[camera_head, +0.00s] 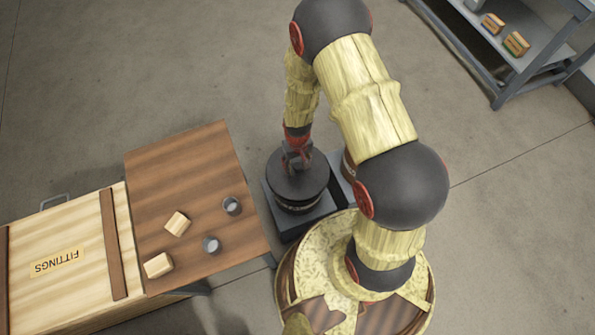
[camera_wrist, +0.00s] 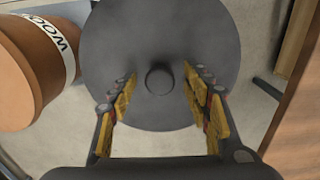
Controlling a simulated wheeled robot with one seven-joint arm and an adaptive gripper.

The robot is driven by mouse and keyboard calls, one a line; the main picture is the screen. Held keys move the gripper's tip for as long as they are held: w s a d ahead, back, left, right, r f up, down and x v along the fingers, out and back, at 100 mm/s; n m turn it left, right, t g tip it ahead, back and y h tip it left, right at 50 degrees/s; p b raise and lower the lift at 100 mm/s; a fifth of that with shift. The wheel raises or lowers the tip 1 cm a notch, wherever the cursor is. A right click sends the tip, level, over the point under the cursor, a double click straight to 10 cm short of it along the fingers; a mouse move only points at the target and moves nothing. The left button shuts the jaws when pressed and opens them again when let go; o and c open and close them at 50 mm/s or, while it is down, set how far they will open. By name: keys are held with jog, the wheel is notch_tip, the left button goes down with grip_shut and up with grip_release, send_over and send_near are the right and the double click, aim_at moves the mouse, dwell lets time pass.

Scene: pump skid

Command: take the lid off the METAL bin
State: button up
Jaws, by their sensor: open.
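A dark grey round lid (camera_head: 290,187) sits on a bin (camera_head: 300,207) beside the small table in the head view. The bin's label cannot be read. The lid fills the middle of the wrist view (camera_wrist: 160,30), with a small round knob (camera_wrist: 159,80) at its centre. My gripper (camera_head: 297,160) is directly above the lid, pointing down. In the wrist view my gripper (camera_wrist: 158,86) is open, with one yellow-padded finger on each side of the knob and a gap on both sides. Nothing is held.
A brown bin (camera_wrist: 28,75) labelled "WOO…" stands close by on the left of the wrist view. A wooden table (camera_head: 190,165) with two wood blocks and two grey metal pieces is left of the lidded bin. A FITTINGS crate (camera_head: 60,230) adjoins it. Shelving (camera_head: 500,50) stands upper right.

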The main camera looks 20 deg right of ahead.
jog(key=shift+f, duration=0.55)
jog(key=shift+r, duration=0.1)
jog(key=shift+c, duration=1)
grip_shut()
jog(key=shift+w, duration=0.1)
